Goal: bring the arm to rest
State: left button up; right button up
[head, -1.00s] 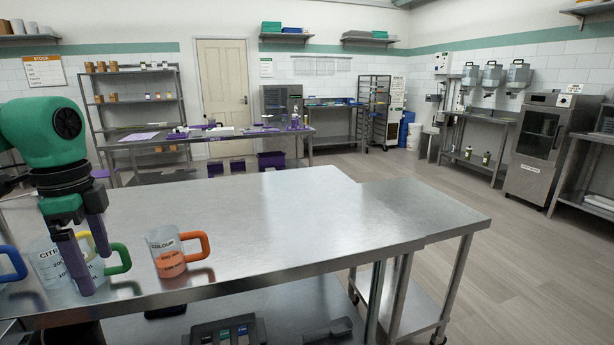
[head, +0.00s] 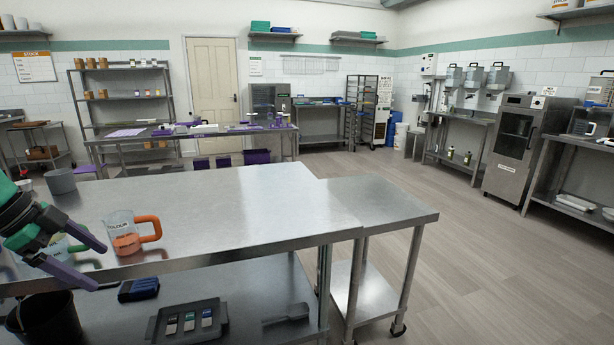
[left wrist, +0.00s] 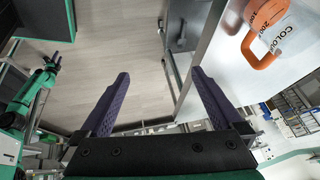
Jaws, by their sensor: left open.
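My left gripper (head: 100,269) is at the left front edge of the steel table (head: 230,205) in the head view. Its two purple fingers are spread and point right, with nothing between them. They also show empty in the left wrist view (left wrist: 160,75), above the floor beside the table. A clear jug marked COLOUR with an orange handle (head: 152,229) stands upright on the table, just beyond the fingers. It also shows at the top right of the left wrist view (left wrist: 262,45). A green-handled jug (head: 77,250) is partly hidden behind my gripper. A green and black arm of mine shows at the left in the wrist view; its jaws are unclear.
A grey pot (head: 60,181) stands at the table's back left. The lower shelf holds a dark tray (head: 187,321), a scoop (head: 288,316) and a black bucket (head: 45,318). The table's middle and right are bare. Open floor (head: 480,245) lies to the right.

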pick_arm(q)
jog(key=s+a+f+n+t+y+p, duration=0.2)
jog(key=a+f+n+t, duration=0.5)
jog(key=a+f, duration=1.05)
jog(key=s+f+n+y+p, duration=0.1)
jog(key=s+f, duration=0.2)
jog(key=f, duration=0.4)
jog(key=s+d+f+n+g+y+p, duration=0.1)
jog(key=s+f+y, duration=0.1)
jog(key=s+f, duration=0.35)
jog(key=s+f+n+y+p, duration=0.1)
jog(key=f, duration=0.8)
jog(key=s+d+f+n+g, duration=0.1)
jog(key=s+d+f+g, duration=0.2)
jog(key=s+d+f, duration=0.7)
jog(key=s+d+f+g, duration=0.2)
jog(key=s+d+f, duration=0.2)
jog(key=d, duration=0.3)
jog(key=s+d+f+g+h+p, duration=0.1)
jog(key=s+d+f+g, duration=0.1)
jog(key=s+d+f, duration=0.2)
jog(key=s+d+f+g+p, duration=0.1)
jog(key=s+d+f+g, duration=0.1)
jog(key=s+d+f, duration=0.2)
jog(key=s+d, duration=0.3)
jog(key=d, duration=0.4)
jog(key=shift+s+f+h, duration=0.15)
jog(key=shift+f+h, duration=0.05)
jog(key=shift+h, duration=0.2)
